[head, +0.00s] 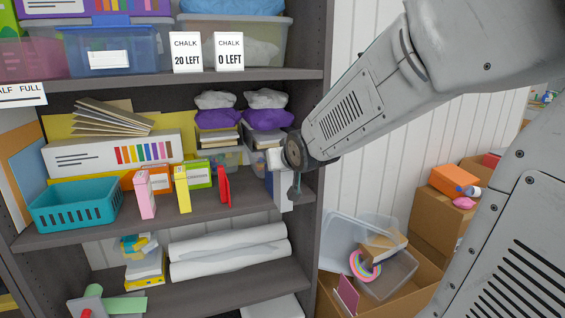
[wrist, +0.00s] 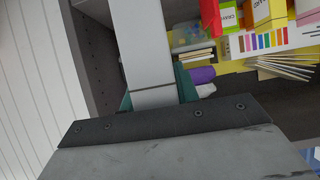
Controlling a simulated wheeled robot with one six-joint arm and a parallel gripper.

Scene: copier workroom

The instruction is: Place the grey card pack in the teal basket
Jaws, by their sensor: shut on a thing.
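The grey card pack (head: 283,192) is a pale upright box at the right end of the middle shelf, beside the shelf's side panel. My gripper (wrist: 155,88) is shut on it, with a finger on either side. The pack also fills the top middle of the wrist view (wrist: 143,40). In the head view my wrist hides part of the pack, and I cannot tell whether its base touches the shelf. The teal basket (head: 92,212) stands at the left end of the same shelf, well apart from my gripper. Its inside looks empty.
Pink (head: 145,197), yellow (head: 182,190) and red (head: 224,188) upright packs stand along the shelf front between basket and gripper. Orange and green boxes, a long white box (head: 80,157) and clear bins stand behind. The shelf above (head: 270,76) limits height.

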